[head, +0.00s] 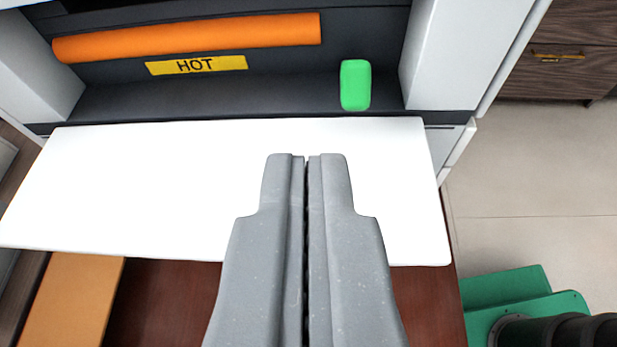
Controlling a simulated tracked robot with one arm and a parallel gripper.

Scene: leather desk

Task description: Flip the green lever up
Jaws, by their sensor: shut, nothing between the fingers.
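An orange roller (190,38) lies across the recess, above a yellow HOT label (196,66). White side walls (450,55) flank the opening, the right one close to the lever. A brown surface (165,300) lies below the panel. Open floor (540,180) shows at right.

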